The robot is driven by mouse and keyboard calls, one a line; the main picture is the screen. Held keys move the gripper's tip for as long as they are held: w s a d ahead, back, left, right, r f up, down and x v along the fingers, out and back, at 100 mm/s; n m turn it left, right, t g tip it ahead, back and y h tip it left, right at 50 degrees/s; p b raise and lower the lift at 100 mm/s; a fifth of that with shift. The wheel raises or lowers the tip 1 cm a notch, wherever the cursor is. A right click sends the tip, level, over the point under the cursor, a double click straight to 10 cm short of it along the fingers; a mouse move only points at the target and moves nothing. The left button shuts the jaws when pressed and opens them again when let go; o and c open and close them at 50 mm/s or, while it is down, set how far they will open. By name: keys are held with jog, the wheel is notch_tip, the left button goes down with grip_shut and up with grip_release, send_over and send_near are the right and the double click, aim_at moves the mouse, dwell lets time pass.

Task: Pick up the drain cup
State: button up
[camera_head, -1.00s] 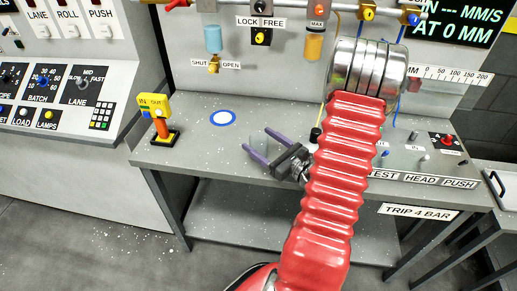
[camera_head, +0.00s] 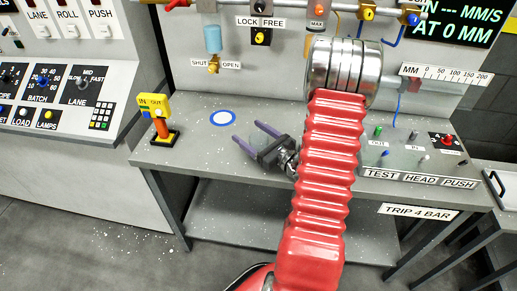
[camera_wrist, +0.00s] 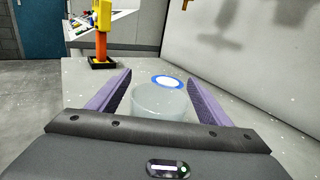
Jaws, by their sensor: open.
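The drain cup (camera_wrist: 160,103) shows in the wrist view as a pale, translucent round cup. It appears upright between my gripper's two purple fingers, with a visible gap to each side. My gripper's dark body hides its lower part. In the head view I cannot make the cup out clearly. My gripper (camera_head: 248,132) is open over the grey bench, left of my red arm sleeve, with its fingers pointing to the back left. It also shows in the wrist view (camera_wrist: 160,74), with nothing clamped.
A blue-ringed white disc (camera_head: 222,117) lies on the bench (camera_head: 200,150) beyond my fingertips. A yellow and orange IN/OUT post (camera_head: 159,118) stands at the bench's left end. A tap (camera_head: 213,62) hangs from the back panel. Small knobs (camera_head: 378,132) stand on the right.

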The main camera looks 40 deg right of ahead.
jog(key=c, duration=1.1)
jog(key=shift+c, duration=0.2)
jog(key=shift+r, duration=0.15)
notch_tip(320, 180, up, 10)
dwell(0.5)
dwell(0.4)
